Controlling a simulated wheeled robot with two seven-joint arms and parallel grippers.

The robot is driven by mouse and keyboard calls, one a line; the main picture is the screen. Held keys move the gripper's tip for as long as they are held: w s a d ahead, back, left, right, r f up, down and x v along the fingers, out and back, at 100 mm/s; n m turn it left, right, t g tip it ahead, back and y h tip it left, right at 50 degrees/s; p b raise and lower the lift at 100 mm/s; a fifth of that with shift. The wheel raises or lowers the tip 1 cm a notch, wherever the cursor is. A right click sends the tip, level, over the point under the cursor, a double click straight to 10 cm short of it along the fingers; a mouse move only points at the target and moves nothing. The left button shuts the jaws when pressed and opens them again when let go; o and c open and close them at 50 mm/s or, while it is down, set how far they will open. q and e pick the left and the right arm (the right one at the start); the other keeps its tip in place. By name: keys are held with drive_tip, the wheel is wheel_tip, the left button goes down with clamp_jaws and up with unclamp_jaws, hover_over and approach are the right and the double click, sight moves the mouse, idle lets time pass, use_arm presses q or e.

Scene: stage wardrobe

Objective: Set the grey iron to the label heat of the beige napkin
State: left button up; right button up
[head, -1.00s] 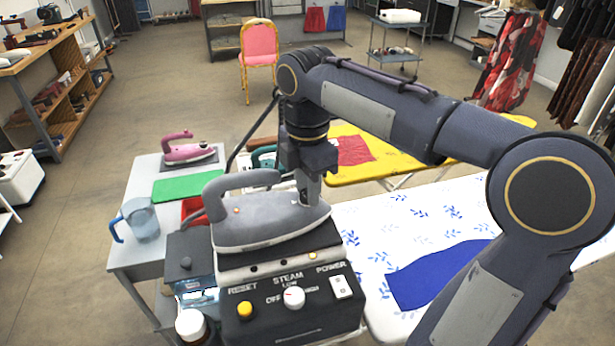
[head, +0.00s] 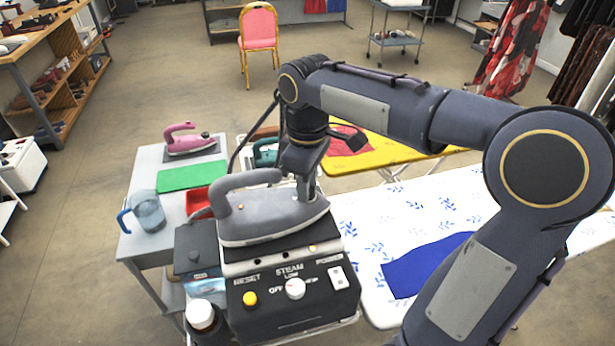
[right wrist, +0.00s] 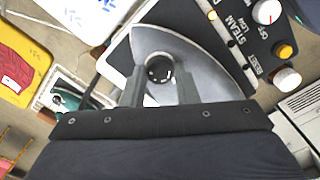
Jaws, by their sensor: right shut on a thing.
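The grey iron (head: 265,218) rests flat on top of a black steam station (head: 290,308) in the head view. In the right wrist view the iron's grey body (right wrist: 207,72) carries a round black dial (right wrist: 159,66) with small white marks, too small to read. My right gripper (head: 308,194) reaches down onto the iron from above. In the wrist view its two fingers (right wrist: 160,78) stand on either side of the dial, shut on it. I see no beige napkin or label in these views. My left gripper is not in view.
The station's front has a yellow reset button (head: 249,299), a white steam knob (head: 295,289) and a power switch (head: 338,278). A blue cloth (head: 425,265) lies on the white floral board (head: 385,215).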

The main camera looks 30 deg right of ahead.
drive_tip(key=m+p, duration=0.1)
drive_tip(key=m, duration=0.3)
drive_tip(key=shift+m, duration=0.3)
drive_tip(key=shift+m+p, duration=0.35)
drive_tip(key=shift+m, duration=1.15)
drive_tip(key=o, duration=1)
drive_tip(key=shift+c, duration=0.2)
wheel_tip(320, 180, up, 8)
drive_tip(key=shift+f, duration=0.1)
